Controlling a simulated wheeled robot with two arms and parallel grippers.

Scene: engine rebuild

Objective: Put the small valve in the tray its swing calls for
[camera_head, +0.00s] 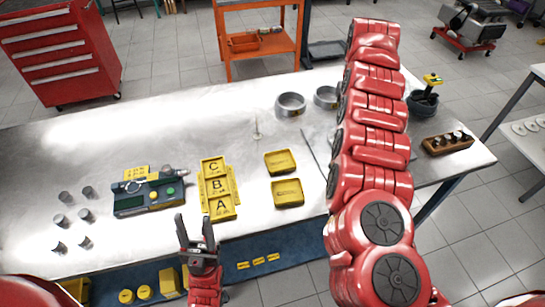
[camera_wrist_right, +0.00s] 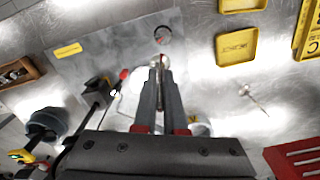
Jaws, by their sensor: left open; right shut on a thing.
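My right gripper (camera_wrist_right: 160,72) is shut on a thin thing, mostly hidden between its fingers; I cannot tell for sure that it is the small valve. The fingertips are over a grey plate (camera_wrist_right: 105,52), near a dark ring (camera_wrist_right: 163,35). In the head view my right arm hides this gripper. A thin-stemmed valve (camera_head: 257,130) stands on the table, apart from both grippers; it also shows in the wrist view (camera_wrist_right: 252,97). Yellow trays marked A (camera_head: 233,212), B and C (camera_head: 203,163) stand in a row. My left gripper (camera_head: 195,232) is open and empty near the table's front edge.
Two yellow trays (camera_head: 268,156) (camera_head: 275,197) lie right of the lettered row. A gauge box (camera_head: 148,196) and several metal cylinders (camera_head: 60,220) are at left. Steel rings (camera_head: 290,105), a dark pot (camera_head: 421,106) and a wooden block (camera_head: 438,150) are at the back and right.

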